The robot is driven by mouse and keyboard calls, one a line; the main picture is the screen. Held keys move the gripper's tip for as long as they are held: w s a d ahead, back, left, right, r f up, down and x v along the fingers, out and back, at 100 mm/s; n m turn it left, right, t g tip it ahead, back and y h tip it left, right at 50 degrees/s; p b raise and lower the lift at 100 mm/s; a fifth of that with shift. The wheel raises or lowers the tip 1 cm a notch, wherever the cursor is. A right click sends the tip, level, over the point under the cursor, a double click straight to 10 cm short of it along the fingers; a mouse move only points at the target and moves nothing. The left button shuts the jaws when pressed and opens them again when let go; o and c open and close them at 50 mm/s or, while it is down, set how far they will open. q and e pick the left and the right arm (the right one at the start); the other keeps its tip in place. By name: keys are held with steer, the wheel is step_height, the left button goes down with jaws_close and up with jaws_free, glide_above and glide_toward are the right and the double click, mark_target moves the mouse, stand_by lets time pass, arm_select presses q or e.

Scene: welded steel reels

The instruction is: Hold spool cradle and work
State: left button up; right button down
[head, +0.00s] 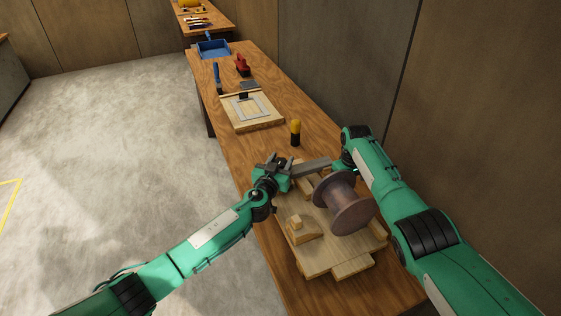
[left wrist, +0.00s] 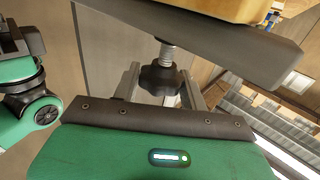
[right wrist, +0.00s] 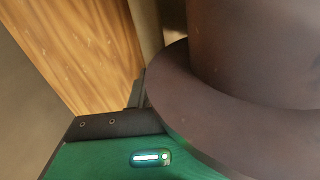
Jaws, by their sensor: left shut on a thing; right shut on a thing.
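A brown steel spool (head: 350,208) with wide round flanges rests on its side on a pale wooden cradle (head: 318,262). My left gripper (head: 281,170) is at the cradle's far left end. In the left wrist view its fingers are shut around a black knob (left wrist: 160,78) on a threaded screw, below a dark grey bar (left wrist: 215,42). My right gripper (right wrist: 143,82) is shut close beside the spool's far flange, which fills much of the right wrist view (right wrist: 235,90). What its fingers grip is mostly hidden.
The cradle lies on a long wooden workbench (head: 222,85) along a wall. A yellow-and-black bottle-like tool (head: 295,132) stands beyond it. Further back are a wooden board with a metal frame (head: 252,112), a red tool (head: 242,66) and a blue tray (head: 213,50). The floor at left is clear.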

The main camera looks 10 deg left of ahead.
arm_select(q)
steer(key=shift+f+m+h, duration=0.1)
steer(key=shift+m+h, duration=0.2)
steer(key=shift+h, duration=0.2)
steer(key=shift+a+m+g+h, duration=0.1)
steer(key=shift+m+g+h, duration=0.4)
steer(key=shift+m+h, duration=0.5)
steer(key=m+g+h, duration=0.2)
steer(key=h, duration=0.1)
steer(key=m+g+h, duration=0.2)
steer(key=m+h, duration=0.1)
steer(key=h, duration=0.1)
steer(key=shift+w+g, duration=0.1)
steer(key=shift+g, duration=0.3)
steer(key=m+g+h, duration=0.2)
steer(key=g, duration=0.1)
steer(key=m+g+h, duration=0.2)
steer(key=m+g, duration=0.1)
steer(key=g, duration=0.1)
steer(key=shift+m+g, duration=0.6)
steer(key=shift+g, duration=0.4)
steer(key=shift+s, duration=0.2)
steer(key=o, duration=1)
